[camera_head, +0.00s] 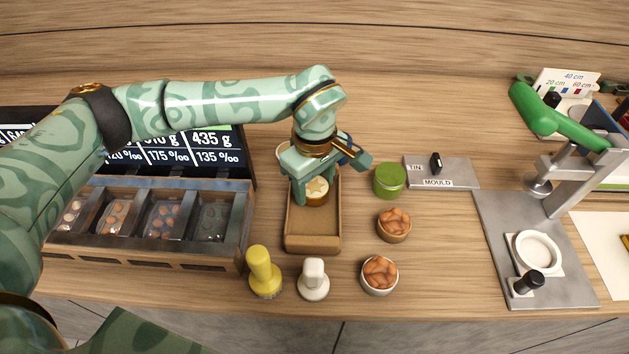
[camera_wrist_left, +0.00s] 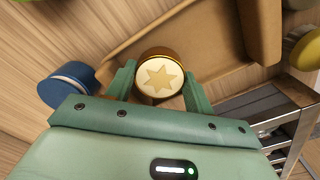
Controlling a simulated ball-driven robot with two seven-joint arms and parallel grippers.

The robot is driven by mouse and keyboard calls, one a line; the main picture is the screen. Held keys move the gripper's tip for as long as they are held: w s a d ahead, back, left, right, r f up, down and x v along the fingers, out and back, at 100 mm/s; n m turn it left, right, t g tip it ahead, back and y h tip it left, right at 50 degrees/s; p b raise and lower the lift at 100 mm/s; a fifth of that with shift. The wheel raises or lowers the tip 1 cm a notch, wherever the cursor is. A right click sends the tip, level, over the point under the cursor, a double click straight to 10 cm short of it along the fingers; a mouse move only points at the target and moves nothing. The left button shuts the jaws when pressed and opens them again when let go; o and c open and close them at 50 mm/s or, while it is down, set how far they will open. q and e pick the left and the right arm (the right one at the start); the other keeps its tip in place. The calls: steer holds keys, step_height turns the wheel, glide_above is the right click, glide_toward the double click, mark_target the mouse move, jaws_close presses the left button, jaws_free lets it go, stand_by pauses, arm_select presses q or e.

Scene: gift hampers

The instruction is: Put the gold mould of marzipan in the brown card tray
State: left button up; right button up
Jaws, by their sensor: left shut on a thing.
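The gold mould of marzipan (camera_head: 317,190) is round, with a pale top marked with a star; it also shows in the left wrist view (camera_wrist_left: 159,76). My left gripper (camera_head: 317,187) is shut on it, with one finger on each side in the left wrist view. The brown card tray (camera_head: 313,243) is a rectangular open tray on the counter. In the head view the mould is over the tray's far part; I cannot tell whether it touches the tray floor. The tray's near part is empty. My right gripper is not in view.
A green tin (camera_head: 389,181) and bowls of brown nuts (camera_head: 394,222) stand right of the tray. A yellow stamp (camera_head: 263,272) and a white stamp (camera_head: 313,279) stand in front. A compartmented display (camera_head: 150,255) is left. A grey press (camera_head: 540,250) is far right.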

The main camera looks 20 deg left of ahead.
mark_target(314, 186)
arm_select(q)
steer(key=o, duration=0.8)
steer(key=shift+f, duration=0.1)
step_height(314, 186, up, 12)
steer(key=p, duration=0.2)
steer(key=shift+r, duration=0.2)
steer(key=shift+p, duration=0.3)
